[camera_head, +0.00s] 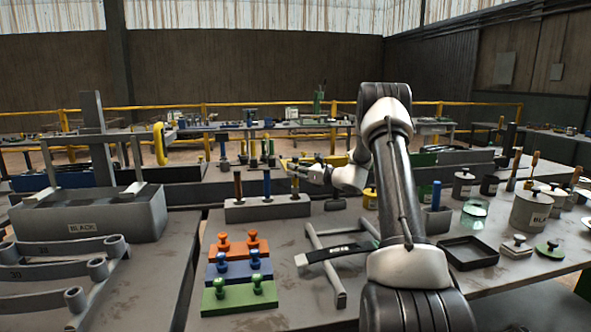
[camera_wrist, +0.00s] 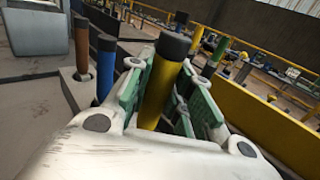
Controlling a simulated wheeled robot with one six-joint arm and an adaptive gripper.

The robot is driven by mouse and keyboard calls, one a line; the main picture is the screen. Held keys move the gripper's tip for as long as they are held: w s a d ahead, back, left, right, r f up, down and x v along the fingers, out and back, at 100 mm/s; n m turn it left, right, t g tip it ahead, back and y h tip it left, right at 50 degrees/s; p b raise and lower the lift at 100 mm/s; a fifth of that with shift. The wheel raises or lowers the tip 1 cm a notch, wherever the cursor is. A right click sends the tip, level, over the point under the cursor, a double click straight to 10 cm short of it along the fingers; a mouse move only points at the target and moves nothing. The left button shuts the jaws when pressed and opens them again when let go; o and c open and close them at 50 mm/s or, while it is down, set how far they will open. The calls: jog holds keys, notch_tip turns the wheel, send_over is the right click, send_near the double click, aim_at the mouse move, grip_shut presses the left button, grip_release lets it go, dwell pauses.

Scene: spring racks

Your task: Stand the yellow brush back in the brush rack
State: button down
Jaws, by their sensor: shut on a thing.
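The yellow brush (camera_wrist: 158,92) has a dark cap and stands close to upright between the green pads of my gripper (camera_wrist: 166,84) in the wrist view. My gripper is shut on it. In the head view my gripper (camera_head: 297,168) is above the right end of the pale brush rack (camera_head: 268,209). A brown-handled brush (camera_head: 238,186) and a blue brush (camera_head: 267,184) stand in the rack's left and middle places. They also show left of my gripper in the wrist view. The lower end of the yellow brush is hidden, so I cannot tell whether it is in the rack.
A grey bin (camera_head: 100,218) marked BLACK stands at the left. Orange, blue and green knobbed blocks (camera_head: 239,275) lie in front of the rack. A grey frame (camera_head: 338,262) and a black tray (camera_head: 468,252) are nearer the right, with pots and jars beyond.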

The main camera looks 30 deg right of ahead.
aim_at(296, 162)
jog(key=shift+f, duration=1.9)
jog(key=c, duration=0.7)
grip_release()
jog(key=shift+r, duration=3.45)
